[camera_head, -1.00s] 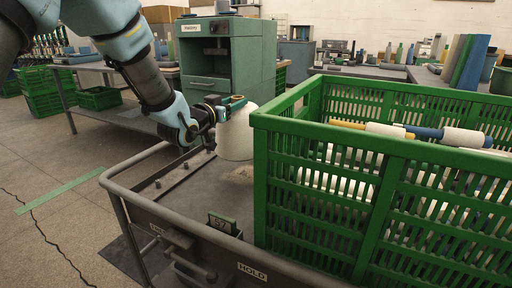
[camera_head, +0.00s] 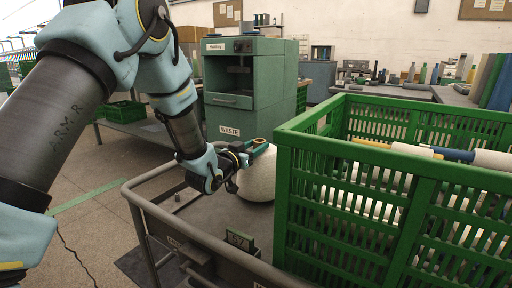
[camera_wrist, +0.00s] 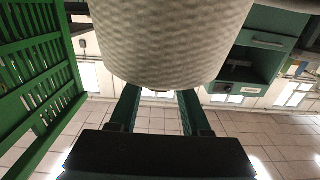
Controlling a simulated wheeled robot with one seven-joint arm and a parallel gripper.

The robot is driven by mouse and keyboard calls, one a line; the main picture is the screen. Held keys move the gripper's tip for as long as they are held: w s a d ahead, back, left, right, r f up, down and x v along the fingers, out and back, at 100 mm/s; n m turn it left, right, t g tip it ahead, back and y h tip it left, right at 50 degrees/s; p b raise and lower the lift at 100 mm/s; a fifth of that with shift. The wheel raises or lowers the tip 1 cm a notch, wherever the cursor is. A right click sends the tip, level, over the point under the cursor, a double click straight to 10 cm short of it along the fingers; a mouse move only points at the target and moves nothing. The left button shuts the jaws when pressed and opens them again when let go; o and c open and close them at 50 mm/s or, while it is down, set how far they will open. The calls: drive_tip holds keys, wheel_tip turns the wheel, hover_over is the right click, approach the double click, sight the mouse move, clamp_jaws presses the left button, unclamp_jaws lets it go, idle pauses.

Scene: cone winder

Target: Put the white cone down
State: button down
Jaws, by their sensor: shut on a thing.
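The white cone (camera_head: 258,179) is at the back of the grey cart (camera_head: 196,210), just left of the green crate. My gripper (camera_head: 258,148) is shut on the cone near its top. In the wrist view the cone (camera_wrist: 172,40) fills the top middle, with the two green fingers (camera_wrist: 158,105) reaching to it. The cone looks upright in the head view. The crate's corner hides part of it, and I cannot tell whether its base touches the cart.
The green crate (camera_head: 345,157) with yarn packages stands right of the cone on the cart. The cart's rail (camera_head: 160,207) runs along the front and left. A small number plate (camera_head: 240,240) stands at the front.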

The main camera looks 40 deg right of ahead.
drive_tip(key=c, duration=0.8)
unclamp_jaws()
drive_tip(key=shift+f, duration=0.15)
drive_tip(key=o, duration=0.4)
drive_tip(key=shift+o, duration=0.2)
drive_tip(key=shift+r, duration=0.25)
drive_tip(key=v, duration=1.2)
drive_tip(key=shift+f, duration=0.1)
